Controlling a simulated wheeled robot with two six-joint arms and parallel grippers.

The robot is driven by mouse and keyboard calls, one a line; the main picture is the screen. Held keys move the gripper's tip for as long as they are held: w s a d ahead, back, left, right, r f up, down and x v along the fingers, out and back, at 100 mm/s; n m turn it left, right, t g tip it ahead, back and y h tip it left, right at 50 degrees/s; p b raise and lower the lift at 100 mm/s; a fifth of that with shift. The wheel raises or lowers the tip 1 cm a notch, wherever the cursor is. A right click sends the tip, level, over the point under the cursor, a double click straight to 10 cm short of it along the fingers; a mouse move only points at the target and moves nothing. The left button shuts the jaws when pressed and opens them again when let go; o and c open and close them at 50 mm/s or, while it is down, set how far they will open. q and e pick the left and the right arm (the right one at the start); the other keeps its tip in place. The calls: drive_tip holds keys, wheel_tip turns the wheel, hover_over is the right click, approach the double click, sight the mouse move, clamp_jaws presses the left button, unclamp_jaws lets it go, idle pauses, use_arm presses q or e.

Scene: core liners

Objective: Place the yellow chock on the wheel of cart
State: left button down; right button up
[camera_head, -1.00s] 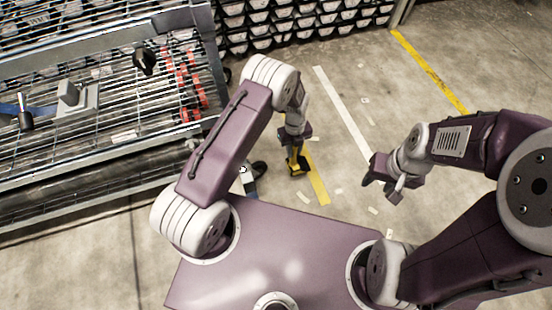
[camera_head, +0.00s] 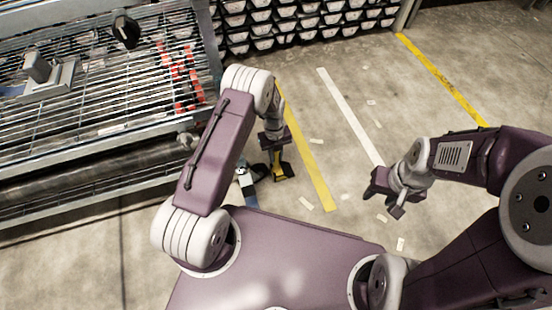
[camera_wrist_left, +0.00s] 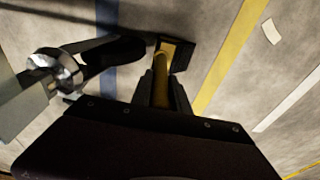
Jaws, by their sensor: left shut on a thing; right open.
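The yellow chock (camera_head: 283,168), with black parts, hangs from my left gripper (camera_head: 274,145) just right of the cart's lower corner. In the left wrist view, the fingers (camera_wrist_left: 163,90) are shut on its yellow handle (camera_wrist_left: 161,72), and its yellow and black body (camera_wrist_left: 176,52) lies beyond them. The cart's dark wheel (camera_head: 258,170) is close to the left of the chock and partly hidden. In the left wrist view the wheel (camera_wrist_left: 115,52) is left of the chock; I cannot tell if they touch. My right gripper (camera_head: 383,198) is open and empty over the floor.
The wire-shelf cart (camera_head: 100,160) fills the left. Stacked bins (camera_head: 290,25) stand at the back. A yellow floor line (camera_head: 310,160) and a white line (camera_head: 350,118) run right of the chock. Paper scraps lie on the otherwise clear floor.

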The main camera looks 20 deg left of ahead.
use_arm(q)
drive_tip(key=shift+r, duration=0.15)
drive_tip(key=c, duration=1.2)
unclamp_jaws()
drive_tip(key=shift+c, duration=0.2)
wheel_tip(320, 180, up, 12)
drive_tip(key=w+p, duration=0.1)
drive_tip(key=p, duration=0.6)
drive_tip(key=shift+w+a, duration=0.15)
drive_tip(key=shift+a, duration=0.25)
